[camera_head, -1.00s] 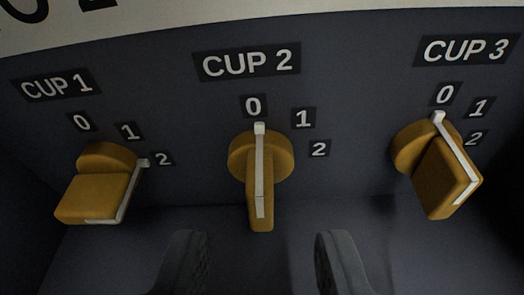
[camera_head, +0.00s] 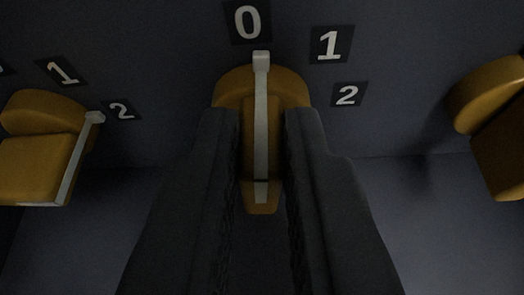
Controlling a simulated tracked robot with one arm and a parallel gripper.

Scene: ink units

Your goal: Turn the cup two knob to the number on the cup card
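The cup two knob (camera_head: 262,88) is an orange knob with a raised grip and a white pointer line, in the middle of the view. Its pointer is at the 0 mark (camera_head: 247,20). The 1 mark (camera_head: 331,44) and 2 mark (camera_head: 348,95) are to its right. My gripper (camera_head: 262,118) has one dark finger on each side of the knob's grip, closed in against it with hardly any gap. The fingers hide the sides of the grip. The cup card is not in view.
The cup one knob (camera_head: 40,150) is at the left edge with its pointer by its 2 mark. Part of the cup three knob (camera_head: 500,120) shows at the right edge.

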